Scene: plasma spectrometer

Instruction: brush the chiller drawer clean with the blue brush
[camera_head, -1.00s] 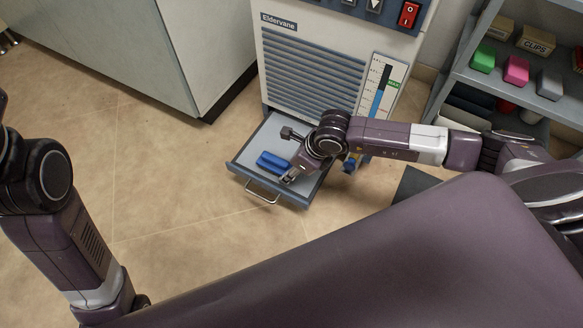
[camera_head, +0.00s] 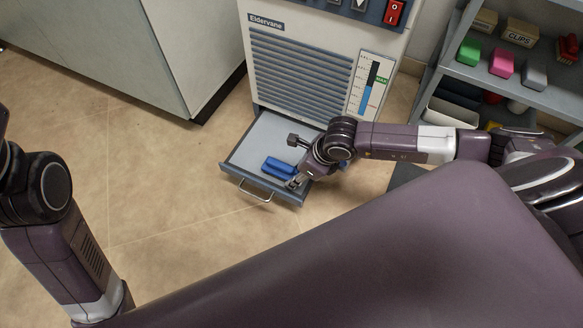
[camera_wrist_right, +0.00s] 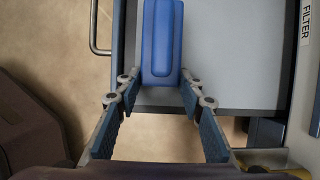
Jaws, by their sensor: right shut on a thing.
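The open chiller drawer (camera_head: 262,136) is a shallow grey tray with a blue-grey front and a metal bar handle. The blue brush (camera_head: 277,166) is low in the drawer, near its front right part. My right gripper (camera_head: 293,182) is shut on the near end of the brush. In the right wrist view, the brush (camera_wrist_right: 162,40) reaches away from between the fingertips of my right gripper (camera_wrist_right: 160,85), over the grey drawer floor (camera_wrist_right: 238,60). The brush's underside is hidden, so I cannot tell whether it touches the floor. My left gripper is out of frame.
The chiller (camera_head: 310,75) stands behind the drawer, with a louvred front and a level gauge. A shelf (camera_head: 520,88) with small coloured blocks and boxes is at the right. A large cabinet (camera_head: 130,50) is at the left. Floor to the left and front is clear.

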